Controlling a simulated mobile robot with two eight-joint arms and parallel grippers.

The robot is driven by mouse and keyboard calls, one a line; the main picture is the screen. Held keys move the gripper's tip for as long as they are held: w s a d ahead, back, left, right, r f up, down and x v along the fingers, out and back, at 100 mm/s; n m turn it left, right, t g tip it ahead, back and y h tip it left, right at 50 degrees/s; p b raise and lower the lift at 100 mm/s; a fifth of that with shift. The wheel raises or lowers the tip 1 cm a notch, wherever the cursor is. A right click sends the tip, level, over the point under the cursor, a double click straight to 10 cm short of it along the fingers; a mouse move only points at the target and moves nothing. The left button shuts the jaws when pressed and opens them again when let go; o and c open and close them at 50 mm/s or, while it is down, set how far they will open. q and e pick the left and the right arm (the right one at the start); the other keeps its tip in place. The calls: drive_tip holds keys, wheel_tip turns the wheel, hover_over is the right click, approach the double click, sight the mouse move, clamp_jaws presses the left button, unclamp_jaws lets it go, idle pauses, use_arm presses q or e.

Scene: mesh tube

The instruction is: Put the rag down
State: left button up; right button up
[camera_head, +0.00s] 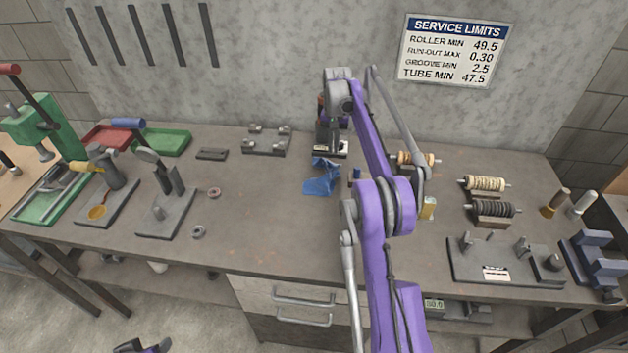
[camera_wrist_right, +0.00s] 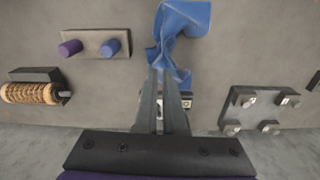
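The blue rag (camera_head: 321,180) lies crumpled on the workbench (camera_head: 262,215), near the middle. In the right wrist view the rag (camera_wrist_right: 183,22) spreads out beyond the fingertips and bunches narrow at them. My right gripper (camera_wrist_right: 163,75) has its fingers close together at this bunched part and looks shut on it. In the head view my right arm reaches over the bench and its gripper (camera_head: 330,150) is just behind the rag, partly hidden by the arm. A part of my left gripper (camera_head: 143,346) shows at the bottom edge, clear of the bench; its fingers are cut off.
A grey fixture with several knobs (camera_head: 264,141) stands behind and left of the rag. Rollers (camera_head: 485,184) on stands are to the right. A block with purple and blue pegs (camera_wrist_right: 95,45) is near the rag. The bench left of the rag is clear up to two small rings.

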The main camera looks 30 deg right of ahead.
drive_tip(key=shift+w+a+f, duration=0.35)
drive_tip(key=shift+w+a, duration=0.2)
drive_tip(key=shift+a, duration=0.05)
clamp_jaws()
drive_tip(key=f, duration=0.3)
drive_tip(key=shift+w+a, duration=0.15)
drive_tip(key=shift+w, duration=0.1)
use_arm(q)
drive_tip(key=shift+s, duration=0.1)
use_arm(e)
drive_tip(key=shift+r, duration=0.1)
drive_tip(key=shift+f+b, duration=0.5)
drive_tip(key=shift+f, duration=2.65)
use_arm(q)
drive_tip(key=shift+s+f, duration=0.5)
drive_tip(key=shift+f, duration=0.4)
